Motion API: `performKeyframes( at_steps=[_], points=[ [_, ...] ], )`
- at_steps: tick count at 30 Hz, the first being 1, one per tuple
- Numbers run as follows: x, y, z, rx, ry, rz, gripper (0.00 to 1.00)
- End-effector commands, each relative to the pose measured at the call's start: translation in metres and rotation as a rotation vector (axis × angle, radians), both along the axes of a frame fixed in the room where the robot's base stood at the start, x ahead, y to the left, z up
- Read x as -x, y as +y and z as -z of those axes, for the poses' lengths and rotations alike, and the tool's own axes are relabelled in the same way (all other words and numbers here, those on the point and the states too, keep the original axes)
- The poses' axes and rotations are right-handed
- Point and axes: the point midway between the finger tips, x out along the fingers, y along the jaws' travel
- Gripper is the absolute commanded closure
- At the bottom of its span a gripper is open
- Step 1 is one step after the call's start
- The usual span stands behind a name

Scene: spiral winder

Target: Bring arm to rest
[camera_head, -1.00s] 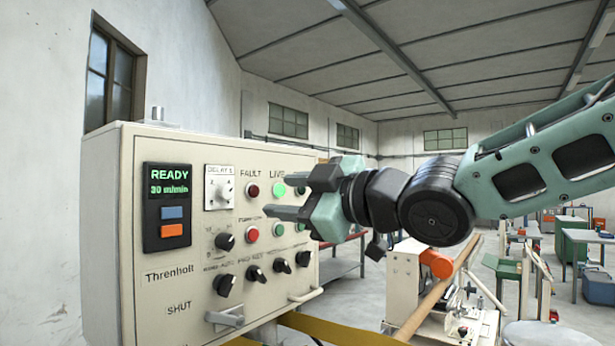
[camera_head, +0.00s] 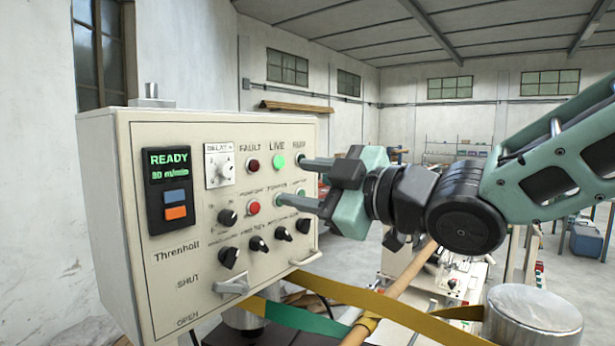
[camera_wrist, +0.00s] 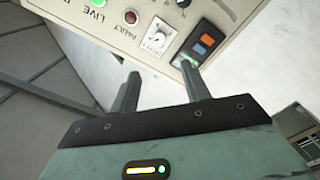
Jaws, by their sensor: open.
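My gripper (camera_head: 299,182) is in front of the right side of the cream control panel (camera_head: 133,290), its two fingers pointing left toward the buttons. The fingers are apart with nothing between them. They also show apart in the wrist view (camera_wrist: 162,88), with the panel (camera_wrist: 215,12) beyond them, upside down. My arm reaches in from the right, held at about panel height. The fingers hide part of the panel's right-hand buttons. I cannot tell whether a fingertip touches the panel. The display (camera_head: 169,165) reads READY, and the LIVE lamp (camera_head: 278,161) glows green.
A lever (camera_head: 232,284) and a handle (camera_head: 306,258) stick out low on the panel. Below my arm are a yellow and green band (camera_head: 340,290), a brown tube (camera_head: 405,285) and a metal cylinder (camera_head: 532,315). Open floor lies behind at the right.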

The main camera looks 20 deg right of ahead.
Motion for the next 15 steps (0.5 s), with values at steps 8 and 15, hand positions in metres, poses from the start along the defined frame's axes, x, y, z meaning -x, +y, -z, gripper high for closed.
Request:
performKeyframes(
  at_steps=[8, 15],
  points=[
    [0.000, 0.000, 0.000, 0.000, 0.000, 0.000, 0.53],
    [-0.001, 0.008, 0.073, 0.011, 0.193, 0.050, 0.53]
  ],
)
